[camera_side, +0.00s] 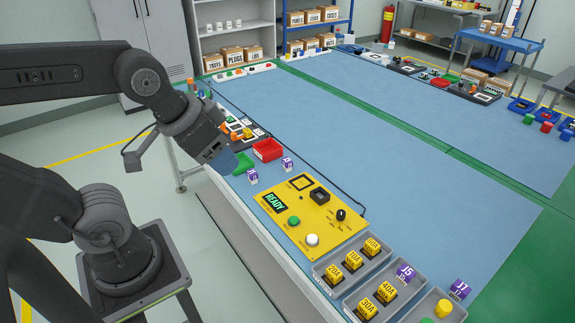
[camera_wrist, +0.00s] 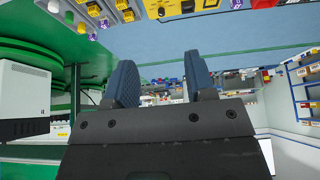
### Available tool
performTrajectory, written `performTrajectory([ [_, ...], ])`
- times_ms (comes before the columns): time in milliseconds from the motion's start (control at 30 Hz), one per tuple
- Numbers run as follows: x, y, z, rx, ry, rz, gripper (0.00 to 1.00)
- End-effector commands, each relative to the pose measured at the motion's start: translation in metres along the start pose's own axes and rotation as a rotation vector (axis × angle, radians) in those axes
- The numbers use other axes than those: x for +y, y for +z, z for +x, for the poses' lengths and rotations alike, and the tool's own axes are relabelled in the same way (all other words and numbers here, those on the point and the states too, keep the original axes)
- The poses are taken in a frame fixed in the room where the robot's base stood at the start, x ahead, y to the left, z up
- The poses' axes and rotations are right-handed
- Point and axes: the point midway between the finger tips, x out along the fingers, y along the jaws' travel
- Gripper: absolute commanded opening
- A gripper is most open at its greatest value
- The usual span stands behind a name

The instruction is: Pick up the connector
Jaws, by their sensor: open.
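Small purple-and-white blocks with J-type labels look like the connectors; I cannot tell which one is meant. Two stand left of the yellow panel in the side view, a left one (camera_side: 252,177) and a right one (camera_side: 287,164). Another, marked J5 (camera_side: 404,273), is in a grey tray at the front, and one marked J7 (camera_side: 460,289) is on the blue table right of the trays. My gripper (camera_side: 222,160) is above the table's near edge, by the green bin, holding nothing visible. The wrist view shows its two blue fingers (camera_wrist: 160,82) apart with a gap between them.
The yellow panel (camera_side: 312,216) reads READY and has buttons and a knob. A green bin (camera_side: 243,163) and a red bin (camera_side: 267,149) are close to my gripper. Grey trays (camera_side: 326,266) hold several yellow blocks. The blue table (camera_side: 420,180) is clear beyond the panel.

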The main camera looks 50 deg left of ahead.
Motion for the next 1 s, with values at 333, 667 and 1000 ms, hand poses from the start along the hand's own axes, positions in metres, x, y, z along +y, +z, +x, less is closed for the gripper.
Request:
performTrajectory([
  [333, -0.001, -0.003, 0.0, -0.003, -0.004, -0.01, 0.57],
  [667, -0.034, -0.083, 0.03, -0.083, -0.125, -0.321, 0.57],
  [1000, -0.099, -0.17, 0.124, -0.132, -0.321, -0.752, 0.57],
])
